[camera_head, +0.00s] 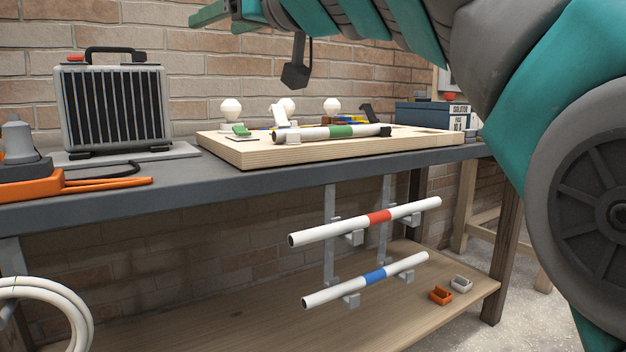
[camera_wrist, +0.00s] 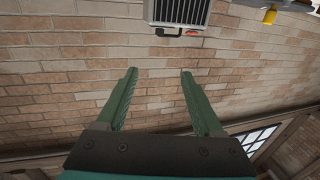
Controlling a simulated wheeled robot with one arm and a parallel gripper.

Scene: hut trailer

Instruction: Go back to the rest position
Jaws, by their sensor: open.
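My gripper (camera_wrist: 159,72) is open and empty in the wrist view, its two green fingers apart in front of the brick wall. In the head view, part of my gripper (camera_head: 208,14) shows at the top, raised above the bench and clear of everything on it. My teal and grey arm fills the top and right of that view. A white tube with a green band (camera_head: 345,132) lies in holders on the wooden board (camera_head: 240,155). A tube with a red band (camera_head: 400,212) and one with a blue band (camera_head: 335,289) rest on brackets below the bench top.
A grey heater-like case (camera_head: 114,108) stands on the bench (camera_head: 100,190) at left, and shows upside down in the wrist view (camera_wrist: 180,12). Orange tools (camera_head: 70,187) lie at the bench's left. Blue boxes (camera_head: 415,116) stand at right. The lower shelf (camera_head: 230,320) holds small orange and white blocks.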

